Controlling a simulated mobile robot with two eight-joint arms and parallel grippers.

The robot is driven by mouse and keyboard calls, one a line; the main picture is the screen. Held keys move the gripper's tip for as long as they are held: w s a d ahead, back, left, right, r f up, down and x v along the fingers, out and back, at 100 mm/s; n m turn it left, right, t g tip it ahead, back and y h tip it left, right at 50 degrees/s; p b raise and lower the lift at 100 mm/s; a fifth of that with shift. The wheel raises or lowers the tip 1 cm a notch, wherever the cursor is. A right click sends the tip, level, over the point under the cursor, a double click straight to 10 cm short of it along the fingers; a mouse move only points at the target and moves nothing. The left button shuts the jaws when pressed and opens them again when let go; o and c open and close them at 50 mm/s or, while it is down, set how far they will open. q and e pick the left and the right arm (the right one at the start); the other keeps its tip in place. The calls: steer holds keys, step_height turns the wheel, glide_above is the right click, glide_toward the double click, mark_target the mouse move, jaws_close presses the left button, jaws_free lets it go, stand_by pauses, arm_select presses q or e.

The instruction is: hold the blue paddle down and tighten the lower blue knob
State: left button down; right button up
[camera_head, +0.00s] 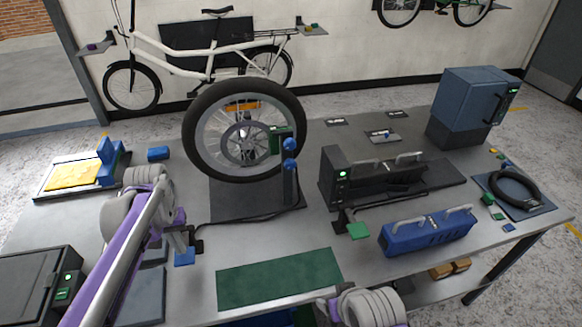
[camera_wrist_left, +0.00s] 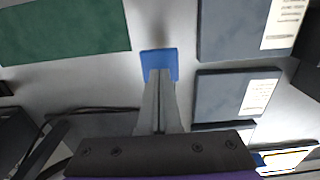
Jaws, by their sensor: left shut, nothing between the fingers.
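The blue paddle (camera_head: 184,257) is a small flat blue plate at the front left of the bench, beside a dark bracket. My left gripper (camera_head: 183,245) is shut and empty, pointing down at it. In the left wrist view the closed fingertips (camera_wrist_left: 159,75) overlap the blue paddle (camera_wrist_left: 158,54); I cannot tell whether they press on it. The lower blue knob (camera_head: 289,166) sits on a dark post right of the wheel, below the upper blue knob (camera_head: 290,145). My right arm shows only in part at the bottom edge; its fingertips are not visible.
The wheel (camera_head: 198,162) stands upright on a dark plate. A green mat (camera_head: 280,278) lies front centre. A black machine (camera_head: 335,178) and a blue block with handles (camera_head: 430,233) stand right. Dark flat boxes (camera_wrist_left: 228,92) lie beside the paddle.

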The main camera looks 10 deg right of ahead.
arm_select(q)
steer(key=shift+f, duration=0.15)
arm_select(e)
steer(key=shift+f, duration=0.15)
stand_by(0.4)
arm_select(q)
steer(key=shift+f+b, duration=1.05)
steer(key=shift+f, duration=0.8)
arm_select(e)
steer(key=shift+s+f, duration=0.3)
steer(key=shift+f, duration=0.35)
steer(key=shift+s+f, duration=0.25)
steer(key=shift+f, duration=0.4)
steer(key=n+t, duration=0.3)
steer(key=t, duration=0.9)
glide_toward(291, 166)
steer(key=w, duration=0.9)
steer(key=shift+w+f, duration=0.1)
steer(key=shift+f, duration=0.05)
jaws_close()
